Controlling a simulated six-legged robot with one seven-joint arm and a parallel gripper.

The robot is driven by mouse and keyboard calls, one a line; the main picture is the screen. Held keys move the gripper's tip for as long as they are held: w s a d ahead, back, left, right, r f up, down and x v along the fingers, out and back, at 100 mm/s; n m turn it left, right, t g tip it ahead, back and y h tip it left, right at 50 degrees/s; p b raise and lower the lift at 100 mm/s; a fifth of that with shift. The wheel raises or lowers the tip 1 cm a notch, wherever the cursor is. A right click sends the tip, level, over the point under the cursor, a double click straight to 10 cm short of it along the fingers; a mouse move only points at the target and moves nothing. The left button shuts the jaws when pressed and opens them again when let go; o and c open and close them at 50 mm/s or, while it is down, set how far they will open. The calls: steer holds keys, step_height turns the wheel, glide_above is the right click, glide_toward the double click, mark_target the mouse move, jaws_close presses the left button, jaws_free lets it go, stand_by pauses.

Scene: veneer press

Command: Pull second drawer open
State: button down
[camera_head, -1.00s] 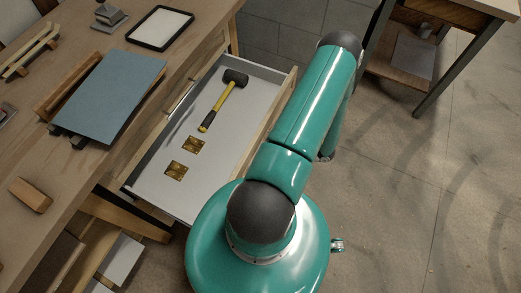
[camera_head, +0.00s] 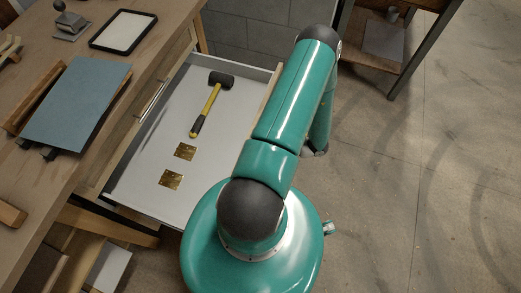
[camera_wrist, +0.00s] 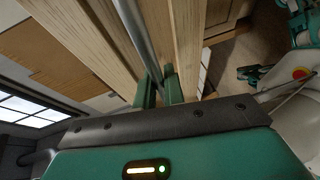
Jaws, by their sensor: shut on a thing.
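The drawer (camera_head: 145,195) stands open from the bench, with a pale grey inside and a wooden front. A black-headed mallet with a yellow handle (camera_head: 208,105) and two brass hinges (camera_head: 185,151) lie in it. In the wrist view, a grey metal bar handle (camera_wrist: 135,40) runs along a wooden drawer front (camera_wrist: 95,40). My gripper (camera_wrist: 160,76) has its green fingers shut on this bar. In the head view my arm covers part of the drawer front, and my gripper and the handle are hidden.
The wooden bench (camera_head: 110,62) carries a blue-grey board (camera_head: 78,100), a framed white panel (camera_head: 123,30) and a small metal block (camera_head: 70,25). Another open compartment shows lower left. A table with a lower shelf (camera_head: 370,55) stands at the top right. The floor at right is clear.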

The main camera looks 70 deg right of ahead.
steer(key=c, duration=1.5)
jaws_free()
steer(key=shift+s, duration=0.1)
steer(key=v, duration=1.3)
steer(key=shift+s+r, duration=0.2)
steer(key=shift+s, duration=0.05)
steer(key=shift+d, duration=0.15)
